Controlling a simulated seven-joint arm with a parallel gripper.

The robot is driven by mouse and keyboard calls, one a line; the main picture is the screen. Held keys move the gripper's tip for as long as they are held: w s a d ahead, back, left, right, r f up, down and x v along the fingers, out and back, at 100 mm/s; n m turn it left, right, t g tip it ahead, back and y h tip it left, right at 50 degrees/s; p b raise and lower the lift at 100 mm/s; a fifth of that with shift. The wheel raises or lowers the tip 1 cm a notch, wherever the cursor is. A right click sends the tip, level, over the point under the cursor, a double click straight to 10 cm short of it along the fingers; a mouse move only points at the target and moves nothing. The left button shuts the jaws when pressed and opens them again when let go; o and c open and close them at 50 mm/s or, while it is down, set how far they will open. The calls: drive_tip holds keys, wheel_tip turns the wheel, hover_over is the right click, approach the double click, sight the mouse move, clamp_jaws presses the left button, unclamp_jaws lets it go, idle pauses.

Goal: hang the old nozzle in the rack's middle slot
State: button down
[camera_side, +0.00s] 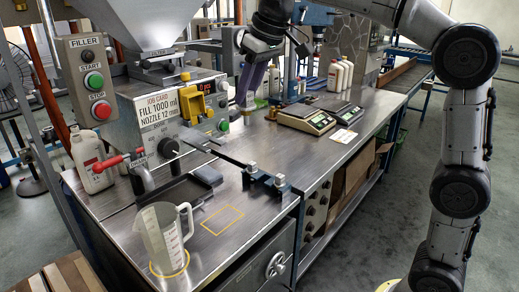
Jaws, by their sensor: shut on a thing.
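My gripper (246,92) is at the upper middle, pointing down over the back part of the steel bench, with its long purple-grey fingers together. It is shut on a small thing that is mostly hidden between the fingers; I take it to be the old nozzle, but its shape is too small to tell. The filler machine (168,118) stands left of my gripper, with a sign reading fill 1000 ml and nozzle 12 mm.
A clear measuring jug (163,238) stands at the front left inside a yellow ring. A yellow-outlined square (222,220) beside it is empty. A red-handled valve (121,160), white bottle (91,160), dark tray (176,190), scales (306,118) and more bottles surround the work area.

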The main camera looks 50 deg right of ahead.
drive_tip(key=w+d+f+n, duration=0.2)
drive_tip(key=w+d+f, duration=0.5)
drive_tip(key=w+f, duration=0.5)
drive_tip(key=w+d+f+m, duration=0.2)
drive_tip(key=d+f, duration=1.4)
drive_tip(key=d, duration=0.1)
drive_tip(key=shift+s+f, duration=0.15)
drive_tip(key=shift+f, duration=4.3)
drive_tip(key=shift+f, duration=0.1)
drive_tip(key=c, duration=0.5)
unclamp_jaws()
